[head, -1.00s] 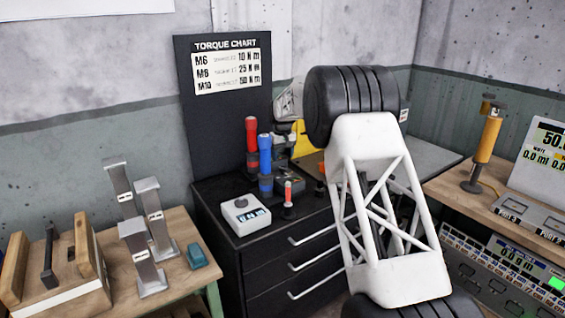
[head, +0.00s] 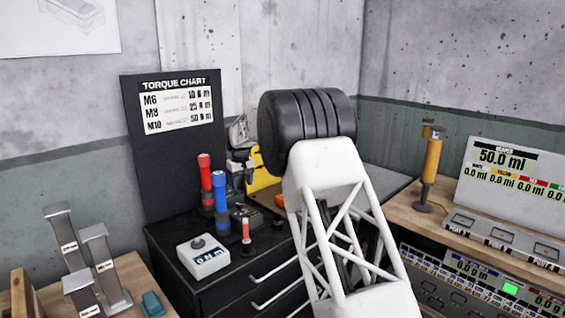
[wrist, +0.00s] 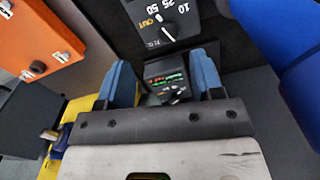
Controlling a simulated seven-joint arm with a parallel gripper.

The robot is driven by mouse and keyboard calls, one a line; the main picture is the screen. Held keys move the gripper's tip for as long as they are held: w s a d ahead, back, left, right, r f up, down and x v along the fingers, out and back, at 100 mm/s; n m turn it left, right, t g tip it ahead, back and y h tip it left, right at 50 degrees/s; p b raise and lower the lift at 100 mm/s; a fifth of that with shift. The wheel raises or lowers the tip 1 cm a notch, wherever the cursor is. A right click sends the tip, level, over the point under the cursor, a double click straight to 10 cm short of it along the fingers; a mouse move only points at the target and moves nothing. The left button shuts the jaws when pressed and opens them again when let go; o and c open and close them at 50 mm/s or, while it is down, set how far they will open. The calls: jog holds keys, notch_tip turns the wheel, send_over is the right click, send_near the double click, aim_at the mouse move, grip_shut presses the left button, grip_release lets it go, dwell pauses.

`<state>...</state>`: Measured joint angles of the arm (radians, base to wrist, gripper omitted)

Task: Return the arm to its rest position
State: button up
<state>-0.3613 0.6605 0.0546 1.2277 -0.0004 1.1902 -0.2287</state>
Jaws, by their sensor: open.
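My gripper (wrist: 166,85) shows in the wrist view with two blue fingers standing apart and nothing held between them. Beyond the gap is a dark device with a small red and green display (wrist: 166,80). In the head view my white lattice arm and its black joint stand in front of the black drawer cabinet (head: 190,265).
On the cabinet stand red and blue handled tools (head: 221,190) and a white box with a knob (head: 203,257). A torque chart board (head: 180,150) rises behind. Grey metal stands (head: 100,265) are at left. A yellow cylinder on a stand (head: 431,165) is at right.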

jog(key=s+d+r+m, duration=0.2)
jog(key=s+d+r, duration=1)
jog(key=s+d, duration=0.15)
jog(key=s+d+r+m+t, duration=0.1)
jog(key=s+d+r, duration=0.2)
jog(key=s+d, duration=0.45)
jog(key=s+d+r+m, duration=0.1)
jog(key=s+d+r, duration=0.25)
jog(key=s, duration=0.65)
jog(key=s+d+f+m, duration=0.1)
jog(key=s+d+f, duration=0.2)
jog(key=s, duration=1)
jog(key=s+d+f+m+t, duration=0.1)
jog(key=s+d+f, duration=0.2)
jog(key=s, duration=1)
jog(key=s+d+f+m, duration=0.1)
jog(key=s+d+f, duration=0.3)
jog(key=s, duration=0.9)
jog(key=d, duration=0.3)
jog(key=shift+s+d+t, duration=0.15)
jog(key=shift+d+t, duration=0.15)
